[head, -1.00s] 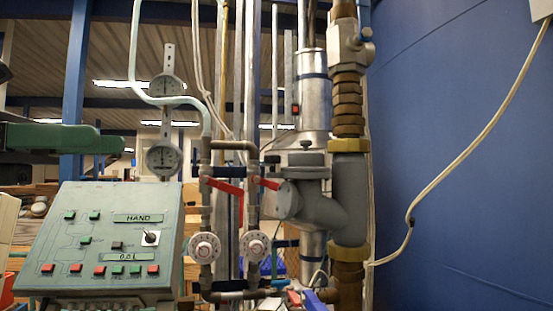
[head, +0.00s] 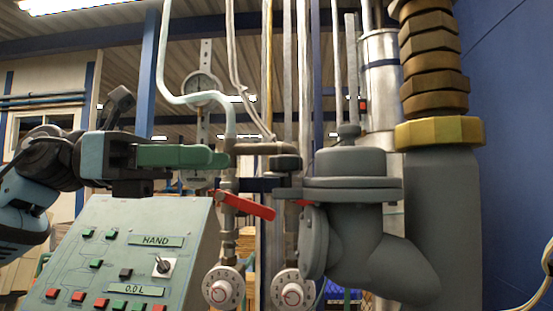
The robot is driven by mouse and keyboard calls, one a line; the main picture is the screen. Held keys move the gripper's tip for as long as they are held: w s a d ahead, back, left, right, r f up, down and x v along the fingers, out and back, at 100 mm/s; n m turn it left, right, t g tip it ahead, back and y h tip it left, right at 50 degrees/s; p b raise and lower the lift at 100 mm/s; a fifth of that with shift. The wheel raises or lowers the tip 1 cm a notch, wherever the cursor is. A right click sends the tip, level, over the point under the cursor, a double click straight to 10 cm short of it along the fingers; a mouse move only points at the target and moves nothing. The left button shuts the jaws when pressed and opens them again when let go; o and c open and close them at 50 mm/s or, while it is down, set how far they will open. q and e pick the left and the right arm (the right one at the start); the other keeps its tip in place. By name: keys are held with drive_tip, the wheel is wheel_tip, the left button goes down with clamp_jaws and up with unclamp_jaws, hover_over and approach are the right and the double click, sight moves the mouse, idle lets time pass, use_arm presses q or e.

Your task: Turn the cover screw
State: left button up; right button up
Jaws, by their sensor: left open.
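The grey valve body (head: 345,225) stands right of centre in the head view, with a round flanged cover (head: 350,162) on top. A small grey screw-like piece (head: 348,132) sits upright on the middle of this cover; I take it for the cover screw. My left gripper (head: 218,160), with green fingers, reaches in from the left above the control panel. It is open with nothing visible between the fingers. It is well to the left of the cover and apart from it. My right gripper is not in view.
Thin vertical pipes with a red lever (head: 247,205) and two white dials (head: 222,288) stand between my left gripper and the valve. The control panel (head: 130,250) is below the gripper. A thick pipe with a yellow nut (head: 440,132) and a blue wall (head: 515,130) bound the right side.

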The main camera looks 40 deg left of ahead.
sight(286, 171)
use_arm(q)
drive_tip(key=x, duration=0.7)
drive_tip(key=shift+w+d, duration=0.2)
drive_tip(key=shift+d, duration=0.15)
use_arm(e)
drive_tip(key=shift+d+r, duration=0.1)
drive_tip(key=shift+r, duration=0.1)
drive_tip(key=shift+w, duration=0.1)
